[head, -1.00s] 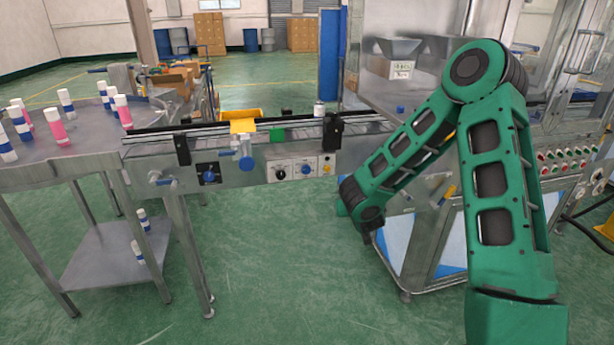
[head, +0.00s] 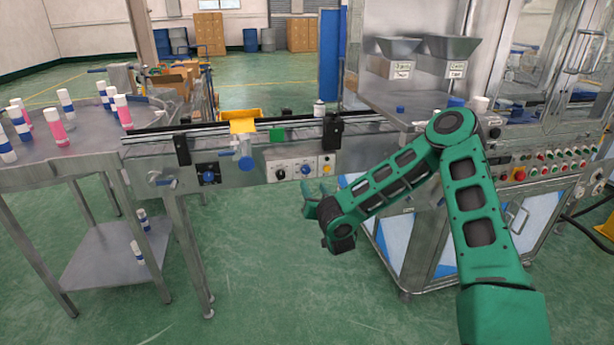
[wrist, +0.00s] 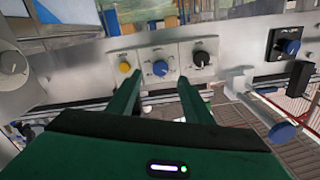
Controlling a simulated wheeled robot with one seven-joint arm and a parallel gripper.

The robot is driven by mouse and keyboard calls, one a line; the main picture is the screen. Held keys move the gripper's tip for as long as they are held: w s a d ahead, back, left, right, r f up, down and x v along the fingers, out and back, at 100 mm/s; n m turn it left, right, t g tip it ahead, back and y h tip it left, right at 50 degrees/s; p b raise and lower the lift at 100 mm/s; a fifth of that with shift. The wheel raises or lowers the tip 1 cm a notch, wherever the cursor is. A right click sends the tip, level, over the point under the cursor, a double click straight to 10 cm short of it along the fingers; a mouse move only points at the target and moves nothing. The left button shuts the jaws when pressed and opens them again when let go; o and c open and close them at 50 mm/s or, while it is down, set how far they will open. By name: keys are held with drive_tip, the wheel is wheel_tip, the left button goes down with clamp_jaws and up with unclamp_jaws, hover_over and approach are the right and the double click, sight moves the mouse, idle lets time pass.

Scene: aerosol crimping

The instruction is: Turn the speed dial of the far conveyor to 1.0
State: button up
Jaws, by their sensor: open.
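A pale panel on the conveyor's side (head: 255,176) carries a black knob (head: 280,174), a blue knob (head: 305,170) and a yellow button (head: 326,169). A separate black plate to the left has another blue knob (head: 208,177). My gripper (head: 318,188) is open and empty, just below and in front of the panel's right end. In the wrist view, my two fingertips (wrist: 160,84) point toward the panel's blue knob (wrist: 160,68), which shows between them. The black knob (wrist: 201,58) and yellow button (wrist: 124,67) lie to either side. The labels and dial readings are too small to read.
A blue-ended handle (head: 246,162) juts out from the conveyor; it also shows in the wrist view (wrist: 281,132). A round table (head: 60,165) with several cans stands left. A machine cabinet (head: 440,225) stands right. The floor before the conveyor is clear.

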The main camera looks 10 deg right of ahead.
sight(307, 171)
drive_tip(key=shift+w+r, duration=0.15)
drive_tip(key=shift+w, duration=1.45)
drive_tip(key=shift+w+r, duration=0.15)
drive_tip(key=shift+w, duration=1.4)
drive_tip(key=shift+w+r, duration=0.15)
drive_tip(key=shift+w, duration=1.45)
drive_tip(key=shift+c, duration=0.7)
drive_tip(key=c, duration=0.9)
